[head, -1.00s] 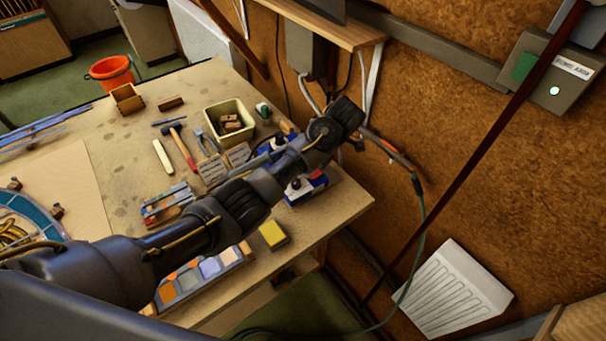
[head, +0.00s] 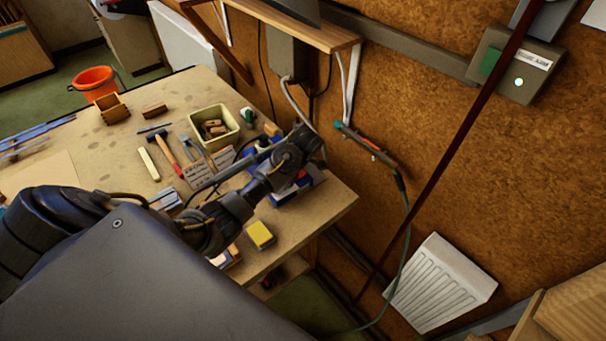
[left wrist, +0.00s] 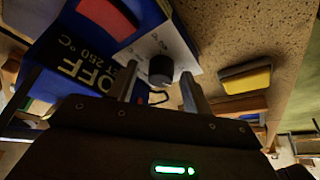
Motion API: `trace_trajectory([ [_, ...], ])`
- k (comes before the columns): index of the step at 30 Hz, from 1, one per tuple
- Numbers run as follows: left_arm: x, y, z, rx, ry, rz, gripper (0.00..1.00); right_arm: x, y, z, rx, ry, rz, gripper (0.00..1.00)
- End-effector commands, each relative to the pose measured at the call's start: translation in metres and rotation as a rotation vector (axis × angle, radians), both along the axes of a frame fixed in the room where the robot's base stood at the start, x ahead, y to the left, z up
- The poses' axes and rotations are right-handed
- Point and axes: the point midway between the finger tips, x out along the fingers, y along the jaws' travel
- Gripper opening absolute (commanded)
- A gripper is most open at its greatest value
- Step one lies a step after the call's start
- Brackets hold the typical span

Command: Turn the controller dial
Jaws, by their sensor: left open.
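In the left wrist view the controller has a blue body (left wrist: 60,55) with "OFF" and "250 °C" lettering and a pale face (left wrist: 178,45). Its black round dial (left wrist: 161,70) stands out from that face. My left gripper (left wrist: 160,86) is open, with one finger on each side of the dial. I cannot tell whether the fingers touch it. In the head view my left arm reaches over the bench's right end, and a blue unit (head: 288,195) shows partly below its wrist; the dial is hidden there. My right gripper is not in view.
A yellow block (head: 260,234) lies near the bench's front edge and shows beside the controller in the wrist view (left wrist: 246,78). A hammer (head: 167,153), a cream bin (head: 229,121) and other tools lie behind. A cable hangs at the right wall (head: 405,215).

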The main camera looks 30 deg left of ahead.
Motion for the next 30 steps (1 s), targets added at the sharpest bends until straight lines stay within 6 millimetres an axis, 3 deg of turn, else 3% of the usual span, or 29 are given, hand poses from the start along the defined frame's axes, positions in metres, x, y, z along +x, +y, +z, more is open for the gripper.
trace_trajectory([
  [4, -0.0063, 0.0098, -0.0007, 0.003, -0.002, 0.014, 0.49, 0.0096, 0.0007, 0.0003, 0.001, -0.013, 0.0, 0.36],
  [12, -0.0062, 0.0103, -0.0006, 0.003, -0.002, 0.016, 0.49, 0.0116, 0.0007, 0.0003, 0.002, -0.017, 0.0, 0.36],
  [22, -0.0054, 0.0092, -0.0003, 0.004, -0.003, 0.013, 0.08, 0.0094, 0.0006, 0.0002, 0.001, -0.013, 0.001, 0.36],
  [30, -0.0052, 0.0088, 0.0002, 0.004, -0.004, -0.012, 0.05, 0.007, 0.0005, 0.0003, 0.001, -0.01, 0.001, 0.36],
])
